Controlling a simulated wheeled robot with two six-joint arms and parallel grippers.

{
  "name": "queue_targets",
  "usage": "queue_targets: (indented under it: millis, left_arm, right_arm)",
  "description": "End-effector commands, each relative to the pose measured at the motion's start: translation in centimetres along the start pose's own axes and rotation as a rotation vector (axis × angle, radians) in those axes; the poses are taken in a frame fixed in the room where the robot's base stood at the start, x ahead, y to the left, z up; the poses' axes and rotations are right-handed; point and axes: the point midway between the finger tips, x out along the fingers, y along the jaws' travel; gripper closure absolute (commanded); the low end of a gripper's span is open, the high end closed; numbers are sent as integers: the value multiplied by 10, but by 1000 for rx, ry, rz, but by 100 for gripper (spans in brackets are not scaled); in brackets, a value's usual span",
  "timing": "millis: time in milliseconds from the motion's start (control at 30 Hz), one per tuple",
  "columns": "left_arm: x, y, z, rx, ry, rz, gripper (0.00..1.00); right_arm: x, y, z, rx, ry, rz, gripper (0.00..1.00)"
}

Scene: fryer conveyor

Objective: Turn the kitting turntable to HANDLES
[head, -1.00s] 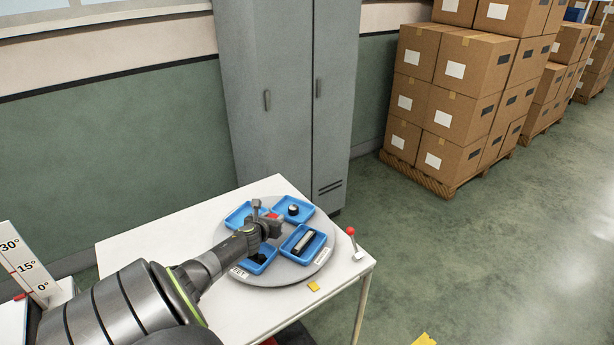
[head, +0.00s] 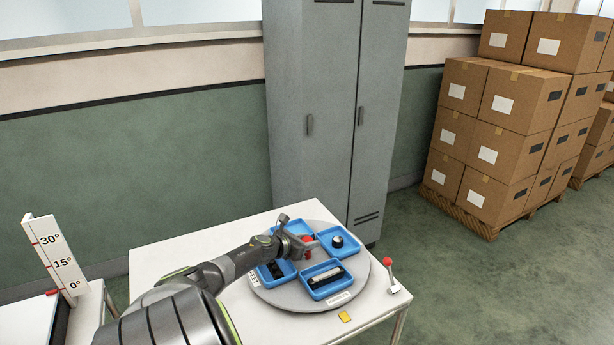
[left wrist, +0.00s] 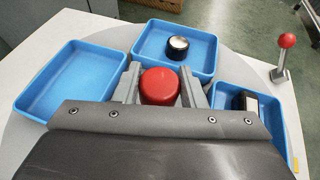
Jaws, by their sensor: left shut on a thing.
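The round grey turntable (head: 372,283) on the white table carries several blue trays. The front tray (head: 318,294) holds a pale and black bar; the left tray (head: 262,277) holds dark pieces. A tray (head: 352,252) with a round black piece sits at the back right. A white label (head: 341,298), apparently HANDLES, lies on the front rim beside the yellow table marker (head: 345,317). My left gripper (head: 304,247) is shut on the red knob (left wrist: 160,87) at the turntable's centre, one finger on each side. My right gripper is not in view.
A red-tipped lever (head: 389,276) stands at the table's right corner. An angle scale (head: 55,255) stands at the left. A grey cabinet (head: 335,120) is behind the table, with stacked boxes (head: 505,125) at the right.

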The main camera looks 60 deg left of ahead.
Motion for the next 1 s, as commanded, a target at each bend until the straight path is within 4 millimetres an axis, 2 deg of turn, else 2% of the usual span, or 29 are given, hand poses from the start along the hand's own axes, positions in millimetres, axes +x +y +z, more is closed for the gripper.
queue_targets:
  millis: [567, 600, 767, 1000]
  left_arm:
    - [0, 0, 0, 7, 1, -17, 100]
    - [0, 0, 0, 7, 1, -17, 62]
    - [0, 0, 0, 7, 1, -17, 41]
    - [0, 0, 0, 7, 1, -17, 41]
  right_arm:
    - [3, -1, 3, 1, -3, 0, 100]
    - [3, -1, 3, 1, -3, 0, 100]
    - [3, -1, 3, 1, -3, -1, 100]
    - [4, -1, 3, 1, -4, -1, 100]
